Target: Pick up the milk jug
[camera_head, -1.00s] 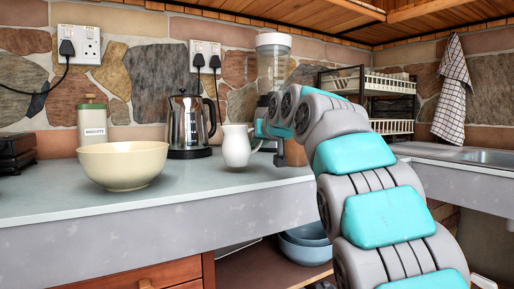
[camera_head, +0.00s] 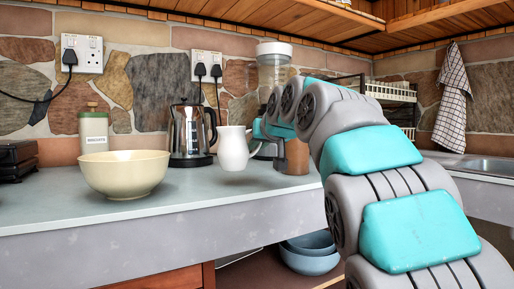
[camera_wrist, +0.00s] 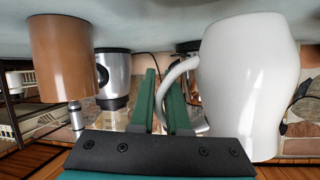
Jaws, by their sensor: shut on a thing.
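The white milk jug (camera_head: 234,150) is upright over the counter, right of the kettle. Its handle faces my gripper. In the wrist view, which is upside down, the jug (camera_wrist: 245,85) fills the right side. My gripper's green fingers (camera_wrist: 162,98) are at the jug's curved handle and shut on it. In the head view my gripper (camera_head: 263,130) is largely hidden behind my arm. The jug's base seems slightly clear of the counter, but the gap is hard to judge.
A brown cylinder (camera_wrist: 60,55) stands near the gripper. A blender (camera_head: 272,68) is behind my arm.

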